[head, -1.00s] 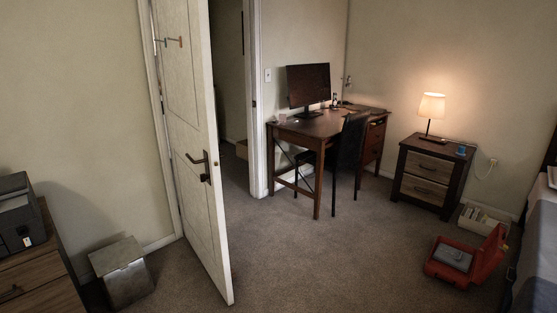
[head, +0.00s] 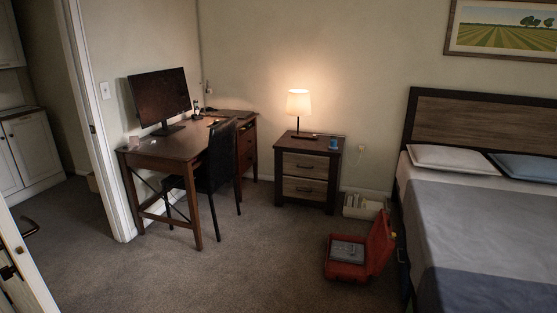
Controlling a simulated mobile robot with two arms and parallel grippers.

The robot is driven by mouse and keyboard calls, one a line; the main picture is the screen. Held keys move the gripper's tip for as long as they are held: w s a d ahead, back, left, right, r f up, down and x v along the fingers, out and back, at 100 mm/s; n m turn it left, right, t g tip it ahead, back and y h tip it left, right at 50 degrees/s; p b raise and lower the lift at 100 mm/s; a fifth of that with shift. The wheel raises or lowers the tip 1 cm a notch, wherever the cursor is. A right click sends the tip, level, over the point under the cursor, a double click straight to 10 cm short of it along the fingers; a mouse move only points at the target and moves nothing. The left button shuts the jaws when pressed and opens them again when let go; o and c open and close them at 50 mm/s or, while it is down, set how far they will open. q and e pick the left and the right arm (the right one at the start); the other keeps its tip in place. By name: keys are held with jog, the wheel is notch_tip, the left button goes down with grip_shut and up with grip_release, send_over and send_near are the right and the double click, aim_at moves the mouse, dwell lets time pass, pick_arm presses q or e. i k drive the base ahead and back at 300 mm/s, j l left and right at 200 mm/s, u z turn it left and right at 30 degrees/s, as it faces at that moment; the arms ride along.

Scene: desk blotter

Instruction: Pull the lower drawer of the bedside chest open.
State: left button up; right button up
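The bedside chest (head: 281,175) stands against the back wall, left of the bed, in the head view. It has a dark frame and two wood-fronted drawers with dark handles. The upper drawer (head: 305,165) and the lower drawer (head: 305,189) both look shut, their fronts flush with the frame. A lit lamp (head: 298,104) and a small blue object (head: 333,143) stand on its top. Neither of my grippers shows in the view.
An open red case (head: 352,271) lies on the carpet in front and right of the chest. A white box (head: 362,206) sits beside the chest. The bed (head: 470,240) is at right, the desk (head: 165,150) and black chair (head: 217,160) at left. Carpet in the middle is clear.

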aim_at(315, 190)
jog(key=i+l, duration=0.1)
jog(key=i, duration=0.9)
jog(key=i+l, duration=0.1)
jog(key=i, duration=0.85)
jog(key=i+z, duration=0.1)
jog(key=i, duration=0.35)
jog(key=i+j, duration=0.15)
jog(key=i, duration=0.35)
jog(key=i+j+z, duration=0.15)
jog(key=i, duration=0.3)
jog(key=i+j+z, duration=0.1)
jog(key=i, duration=0.35)
jog(key=i+j, duration=0.2)
jog(key=i, duration=0.3)
jog(key=z, duration=0.05)
